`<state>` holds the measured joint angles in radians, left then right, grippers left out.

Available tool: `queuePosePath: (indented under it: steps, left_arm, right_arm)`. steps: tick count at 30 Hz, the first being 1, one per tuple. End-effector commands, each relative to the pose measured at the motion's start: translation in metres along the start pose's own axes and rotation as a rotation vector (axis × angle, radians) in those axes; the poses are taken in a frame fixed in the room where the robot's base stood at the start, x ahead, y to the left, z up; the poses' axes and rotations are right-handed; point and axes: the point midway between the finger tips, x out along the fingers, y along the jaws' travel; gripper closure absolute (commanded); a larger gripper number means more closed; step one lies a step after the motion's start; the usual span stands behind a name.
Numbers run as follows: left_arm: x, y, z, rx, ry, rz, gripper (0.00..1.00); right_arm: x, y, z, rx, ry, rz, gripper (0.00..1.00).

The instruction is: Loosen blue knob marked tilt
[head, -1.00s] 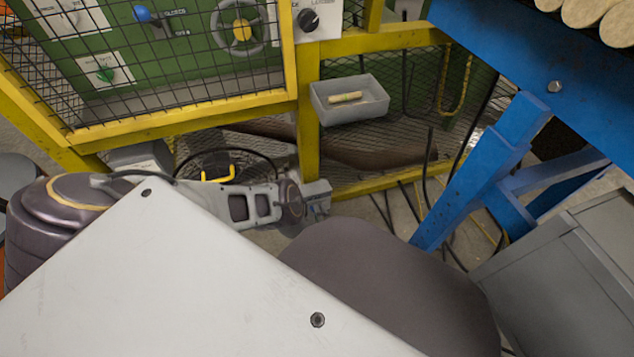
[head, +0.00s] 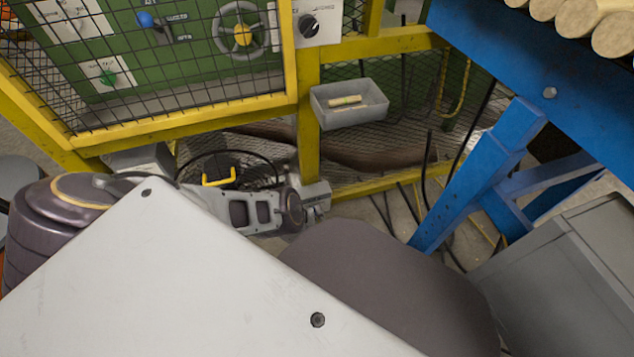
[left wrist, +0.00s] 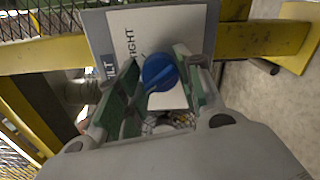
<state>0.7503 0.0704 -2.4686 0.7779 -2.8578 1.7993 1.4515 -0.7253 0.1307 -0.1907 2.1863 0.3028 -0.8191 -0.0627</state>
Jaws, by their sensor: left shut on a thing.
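The blue knob (left wrist: 160,72) shows in the left wrist view on a white plate (left wrist: 190,30) lettered TIGHT, with a darker edge lettered TILT. My left gripper (left wrist: 158,80) has its green-lined fingers on either side of the knob and is shut on it. In the head view my left gripper (head: 317,207) is at the end of the arm by the yellow frame, and the knob is hidden there. My right gripper is in neither view.
A yellow frame (head: 310,150) with wire mesh stands in front of a green panel (head: 180,60) with other knobs. A grey tray (head: 350,117) hangs on it. A blue stand (head: 480,170) and a grey cabinet (head: 570,270) are at the right.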

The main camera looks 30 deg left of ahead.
Motion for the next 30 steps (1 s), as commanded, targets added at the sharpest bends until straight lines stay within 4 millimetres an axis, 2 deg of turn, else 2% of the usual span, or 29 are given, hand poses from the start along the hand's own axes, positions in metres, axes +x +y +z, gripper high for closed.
queuePosePath:
  steps: [9,23,24,28,30]
  left_arm:
    - [-0.0002,-0.0006,-0.0002,-0.111,0.0,-0.002,0.88]
    - [-0.0002,-0.0006,-0.0001,-0.128,0.0,-0.002,0.88]
    - [-0.0002,-0.0007,-0.0001,-0.127,0.0,-0.002,0.61]
    - [-0.0002,-0.0005,-0.0001,-0.127,0.0,-0.002,0.45]
    - [-0.0002,-0.0004,-0.0001,-0.126,0.0,-0.001,0.42]
  right_arm:
    - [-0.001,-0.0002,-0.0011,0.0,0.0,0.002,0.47]
    - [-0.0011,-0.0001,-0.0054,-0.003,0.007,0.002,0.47]
    - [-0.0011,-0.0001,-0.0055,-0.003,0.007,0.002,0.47]
    - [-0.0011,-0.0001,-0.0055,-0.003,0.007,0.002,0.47]
    - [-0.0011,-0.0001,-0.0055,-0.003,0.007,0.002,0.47]
